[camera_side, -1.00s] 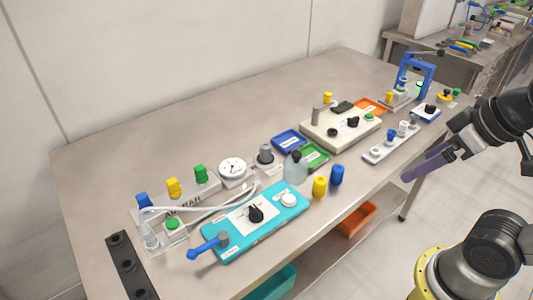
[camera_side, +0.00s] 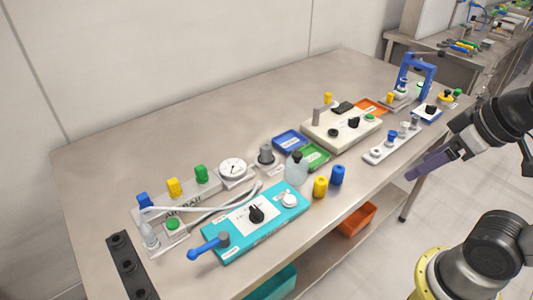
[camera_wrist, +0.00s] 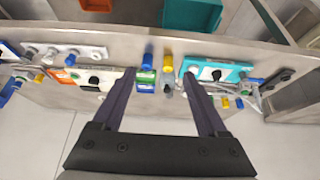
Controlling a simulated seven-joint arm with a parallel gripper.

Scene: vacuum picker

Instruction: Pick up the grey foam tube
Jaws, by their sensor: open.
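A short grey tube (camera_side: 265,153) stands upright on a small pale base behind the clear bottle in the side view. A thinner grey cylinder (camera_side: 316,116) stands on the cream panel; I cannot tell for sure which is the foam tube. My gripper (camera_side: 408,175) is off the front edge of the table at the right, apart from both. In the wrist view my gripper (camera_wrist: 160,75) shows two dark purple fingers spread wide with nothing held between them. I cannot clearly pick out either grey piece in the wrist view.
A clear bottle (camera_side: 296,169), a yellow tube (camera_side: 320,187) and a blue tube (camera_side: 337,175) stand near the front edge. A teal panel (camera_side: 240,232), cream panel (camera_side: 325,137), round gauge (camera_side: 232,170) and blue frame (camera_side: 417,68) crowd the table. The back of the table is clear.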

